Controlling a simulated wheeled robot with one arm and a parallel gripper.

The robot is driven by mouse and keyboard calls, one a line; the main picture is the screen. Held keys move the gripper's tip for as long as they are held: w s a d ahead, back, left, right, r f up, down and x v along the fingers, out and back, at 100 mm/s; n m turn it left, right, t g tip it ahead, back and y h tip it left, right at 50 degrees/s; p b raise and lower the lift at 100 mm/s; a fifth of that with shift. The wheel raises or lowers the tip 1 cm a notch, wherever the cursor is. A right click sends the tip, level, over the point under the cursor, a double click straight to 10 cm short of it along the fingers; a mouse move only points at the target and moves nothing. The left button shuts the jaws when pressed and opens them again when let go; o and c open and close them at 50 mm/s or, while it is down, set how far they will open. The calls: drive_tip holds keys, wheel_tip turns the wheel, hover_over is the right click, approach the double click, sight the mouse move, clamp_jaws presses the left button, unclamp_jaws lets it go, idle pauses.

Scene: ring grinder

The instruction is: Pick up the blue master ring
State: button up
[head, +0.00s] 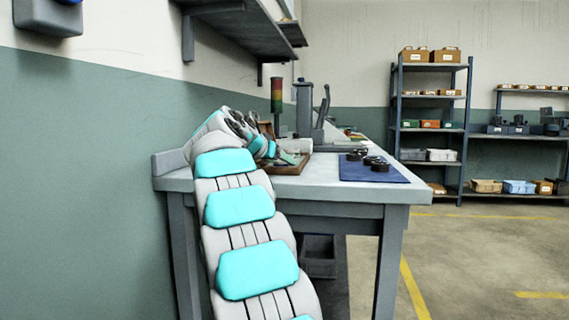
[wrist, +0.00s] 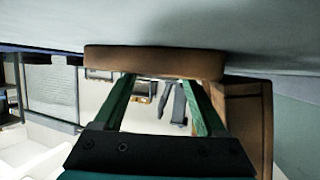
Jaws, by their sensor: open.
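I cannot make out a blue master ring in either view. My gripper (wrist: 158,82) is open in the wrist view, with its two green fingers apart and no ring seen between them. The fingertips are close to the brown wooden tray (wrist: 150,58); I cannot tell whether they touch it. In the head view the wooden tray (head: 290,169) lies on the bench, partly hidden behind my arm's end. Whatever lies inside the tray is mostly hidden.
The grey bench (head: 330,189) carries a blue mat (head: 398,176) with several dark rings (head: 379,166) at its right end. A grey upright device (head: 304,110) and a red-green signal light (head: 277,95) stand behind the tray. Wall shelves (head: 240,32) hang above. Open floor lies right.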

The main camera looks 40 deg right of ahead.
clamp_jaws()
idle(0.6)
